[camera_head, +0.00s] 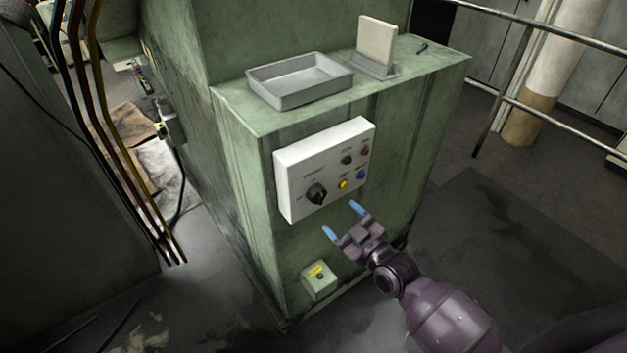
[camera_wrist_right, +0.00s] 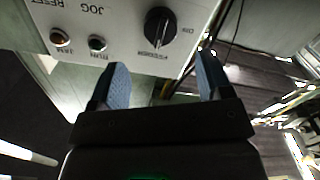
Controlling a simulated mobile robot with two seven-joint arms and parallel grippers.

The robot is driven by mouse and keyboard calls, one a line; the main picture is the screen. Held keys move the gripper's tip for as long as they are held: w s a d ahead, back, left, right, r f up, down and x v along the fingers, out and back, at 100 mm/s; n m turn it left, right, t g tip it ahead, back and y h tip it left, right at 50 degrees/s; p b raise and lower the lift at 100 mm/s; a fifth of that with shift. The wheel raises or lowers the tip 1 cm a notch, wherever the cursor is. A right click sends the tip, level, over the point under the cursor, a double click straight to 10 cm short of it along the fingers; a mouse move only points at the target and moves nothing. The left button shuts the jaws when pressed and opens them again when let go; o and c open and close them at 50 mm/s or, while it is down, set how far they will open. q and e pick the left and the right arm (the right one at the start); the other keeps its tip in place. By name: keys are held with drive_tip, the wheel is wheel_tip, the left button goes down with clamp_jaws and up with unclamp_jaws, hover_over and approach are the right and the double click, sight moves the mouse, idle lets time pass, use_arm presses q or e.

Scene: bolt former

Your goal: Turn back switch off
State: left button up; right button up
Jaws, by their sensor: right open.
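A white control panel (camera_head: 325,168) is mounted on the front of a green machine cabinet. A black rotary switch (camera_head: 317,194) sits at its lower left, with several coloured buttons to the right. My right gripper (camera_head: 342,219) is open and empty, with blue fingertips just below the panel. In the right wrist view, the black switch (camera_wrist_right: 160,27) lies beyond the gap between the open fingers (camera_wrist_right: 160,85), apart from them. The panel's printed lettering appears upside down there. My left gripper is not in view.
A grey tray (camera_head: 299,92) and an upright plate in a holder (camera_head: 377,46) stand on the green cabinet (camera_head: 427,70). A small box with a yellow label (camera_head: 319,279) is low on the cabinet front. Cables hang at left; metal railings (camera_head: 560,32) stand at right.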

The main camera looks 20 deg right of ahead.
sight(322, 199)
drive_tip(key=b+x, duration=0.3)
drive_tip(key=x, duration=0.4)
drive_tip(key=shift+w+a+f+b, duration=0.1)
drive_tip(key=shift+w+a+b, duration=0.1)
drive_tip(key=shift+w+b, duration=0.2)
drive_tip(key=m, duration=0.2)
drive_tip(key=shift+s+m, duration=0.1)
drive_tip(key=shift+m, duration=0.3)
drive_tip(key=m, duration=0.2)
drive_tip(key=shift+s+m+b, duration=0.1)
drive_tip(key=shift+m+b, duration=0.2)
drive_tip(key=shift+b, duration=0.05)
drive_tip(key=shift+r+m+p, duration=0.2)
drive_tip(key=shift+m+p, duration=0.1)
drive_tip(key=shift+m, duration=1.8)
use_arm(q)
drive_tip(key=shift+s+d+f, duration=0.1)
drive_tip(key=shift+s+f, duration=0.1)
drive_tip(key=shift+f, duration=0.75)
use_arm(e)
drive_tip(key=shift+m, duration=0.6)
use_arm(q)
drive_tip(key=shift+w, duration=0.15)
